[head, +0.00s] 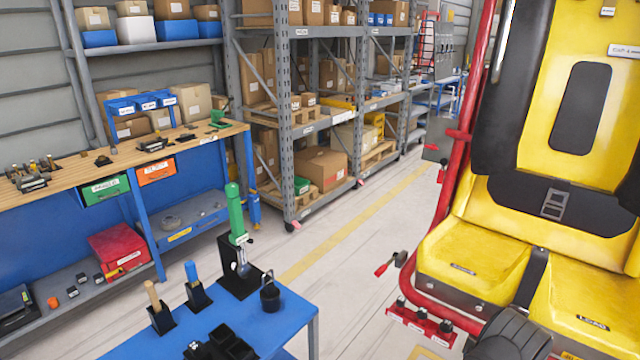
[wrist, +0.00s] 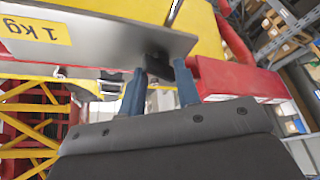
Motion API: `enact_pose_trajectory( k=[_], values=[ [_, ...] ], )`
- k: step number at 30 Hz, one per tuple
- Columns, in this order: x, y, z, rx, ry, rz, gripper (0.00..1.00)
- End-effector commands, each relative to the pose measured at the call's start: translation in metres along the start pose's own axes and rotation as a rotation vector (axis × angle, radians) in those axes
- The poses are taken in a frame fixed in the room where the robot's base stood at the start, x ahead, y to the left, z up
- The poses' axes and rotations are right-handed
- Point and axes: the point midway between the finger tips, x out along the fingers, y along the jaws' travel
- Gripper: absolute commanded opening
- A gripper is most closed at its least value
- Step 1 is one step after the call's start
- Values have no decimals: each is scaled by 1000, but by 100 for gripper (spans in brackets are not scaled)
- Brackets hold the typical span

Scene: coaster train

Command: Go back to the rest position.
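My gripper (wrist: 160,80) shows in the wrist view as two blue-grey fingers with a gap between them. They point toward a grey plate with a yellow "1 kg" label (wrist: 36,28). A small dark block (wrist: 159,67) shows between the fingertips, near the plate's edge. I see no clear contact on it, and its far side is hidden. In the head view a dark rounded part of my arm (head: 515,335) shows at the bottom right, in front of the yellow coaster seats (head: 470,255). The fingers are not visible there.
A red tube frame (head: 464,140) edges the seats. A red bar (wrist: 235,80) and yellow lattice (wrist: 25,115) lie close around the gripper. A blue tool table (head: 285,325) stands at lower left, a workbench (head: 75,165) behind it.

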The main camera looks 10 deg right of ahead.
Motion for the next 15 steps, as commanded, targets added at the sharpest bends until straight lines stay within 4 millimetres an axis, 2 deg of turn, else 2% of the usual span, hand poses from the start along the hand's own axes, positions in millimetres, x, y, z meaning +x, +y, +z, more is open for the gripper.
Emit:
enact_pose_trajectory(
  k=[6,15],
  values=[
    [0,-2,0,97,-1,39,30],
    [0,-2,0,127,-1,51,30]
  ],
)
